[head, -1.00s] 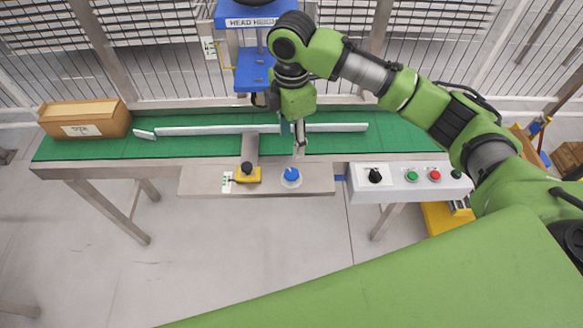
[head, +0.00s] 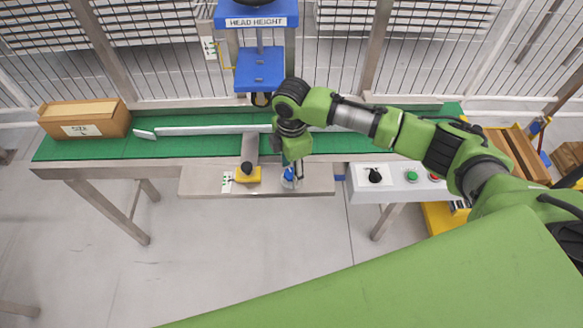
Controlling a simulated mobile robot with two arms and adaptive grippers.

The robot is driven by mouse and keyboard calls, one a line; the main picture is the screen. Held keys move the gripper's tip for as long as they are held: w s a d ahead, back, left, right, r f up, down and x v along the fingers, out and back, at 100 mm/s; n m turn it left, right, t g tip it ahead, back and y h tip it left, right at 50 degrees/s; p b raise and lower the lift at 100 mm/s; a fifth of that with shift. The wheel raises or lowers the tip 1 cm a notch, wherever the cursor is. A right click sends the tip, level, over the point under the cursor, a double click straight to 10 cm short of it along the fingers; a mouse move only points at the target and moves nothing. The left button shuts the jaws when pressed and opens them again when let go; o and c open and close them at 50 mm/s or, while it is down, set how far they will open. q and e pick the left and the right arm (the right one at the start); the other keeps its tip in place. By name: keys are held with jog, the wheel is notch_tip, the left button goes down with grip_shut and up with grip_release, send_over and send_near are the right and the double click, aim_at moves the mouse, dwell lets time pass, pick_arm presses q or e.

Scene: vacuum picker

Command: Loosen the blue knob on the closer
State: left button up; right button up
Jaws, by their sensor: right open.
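The blue knob (head: 288,174) sits on the metal side plate (head: 315,181) in front of the green conveyor. My right gripper (head: 292,178) points down over the knob, with its fingers at or just above it and partly hiding it. It is open, and I cannot tell whether a finger touches the knob. The left gripper is not in view.
Left of the knob stands a yellow block with a black knob (head: 247,170). A control box (head: 398,181) with a black dial and buttons is to the right. A brown carton (head: 85,118) lies on the conveyor (head: 190,147). A blue head-height column (head: 260,68) stands behind.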

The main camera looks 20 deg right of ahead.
jog(key=c, duration=1.1)
jog(key=shift+r, duration=0.1)
